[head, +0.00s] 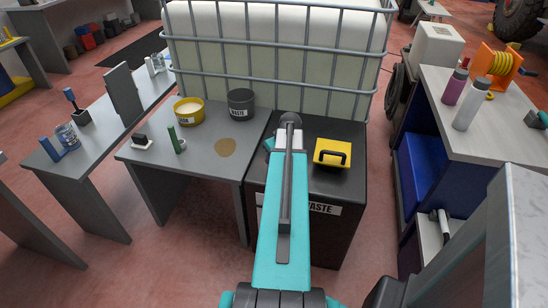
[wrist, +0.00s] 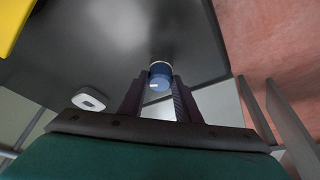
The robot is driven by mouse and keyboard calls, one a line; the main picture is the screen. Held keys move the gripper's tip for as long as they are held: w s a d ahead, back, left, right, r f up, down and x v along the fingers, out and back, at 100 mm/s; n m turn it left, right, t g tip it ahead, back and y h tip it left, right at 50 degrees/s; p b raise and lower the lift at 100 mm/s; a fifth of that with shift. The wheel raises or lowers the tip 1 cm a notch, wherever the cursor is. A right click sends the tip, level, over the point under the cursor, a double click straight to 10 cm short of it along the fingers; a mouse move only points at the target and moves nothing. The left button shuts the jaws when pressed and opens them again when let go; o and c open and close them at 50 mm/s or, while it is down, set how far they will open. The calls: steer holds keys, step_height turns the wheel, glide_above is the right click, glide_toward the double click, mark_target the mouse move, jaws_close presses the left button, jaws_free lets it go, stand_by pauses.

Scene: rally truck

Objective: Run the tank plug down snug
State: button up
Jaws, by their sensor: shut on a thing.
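In the wrist view my gripper (wrist: 158,84) has its two dark fingers closed on the sides of a short blue round piece (wrist: 160,74). It has a pale rim and a small white mark, and it looks like the tank plug, though I cannot be sure. It shows against a dark grey surface; I cannot tell whether it is seated or clear of that surface. In the head view my teal arm hides the gripper and the piece. The large white tank (head: 275,45) in its grey cage stands behind the arm.
A yellow case (head: 333,153) with a black handle sits on the dark waste bin (head: 345,185), right of my arm. The grey table (head: 205,160) on the left holds a yellow tin (head: 189,111) and a dark grey tin (head: 241,103). Bottles (head: 472,117) stand on the right bench.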

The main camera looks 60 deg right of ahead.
steer(key=shift+a, duration=0.1)
stand_by(0.3)
steer(key=shift+m, duration=0.6)
steer(key=o, duration=0.9)
steer(key=v, duration=1.2)
steer(key=shift+a, duration=0.2)
steer(key=shift+w, duration=0.15)
